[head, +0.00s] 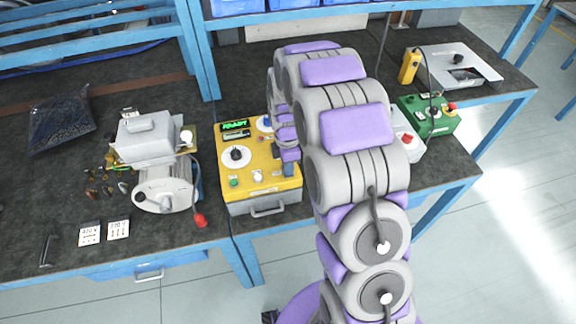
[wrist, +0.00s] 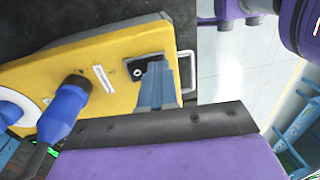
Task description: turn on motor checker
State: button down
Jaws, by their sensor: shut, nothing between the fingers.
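The motor checker looks to be the yellow box (head: 260,178) on the bench in the head view, with a lit green display (head: 236,126) that appears to read READY. It has a white dial with a black knob (head: 237,156) and a green button (head: 234,183). Its right side is partly hidden by my arm. In the wrist view its yellow panel (wrist: 110,60) carries a small black switch plate (wrist: 140,68) and a blue plug (wrist: 65,105). My gripper (wrist: 158,88) is shut and empty, its tips over the switch plate; contact cannot be told.
A green box (head: 430,115) and a yellow handheld unit (head: 409,66) are on the right. Blue bins (head: 235,6) sit at the back.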

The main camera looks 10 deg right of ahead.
jog(key=shift+w, duration=0.1)
jog(key=shift+w+r+p, duration=0.25)
jog(key=shift+w+p, duration=0.15)
jog(key=shift+w, duration=0.3)
jog(key=shift+r, duration=0.1)
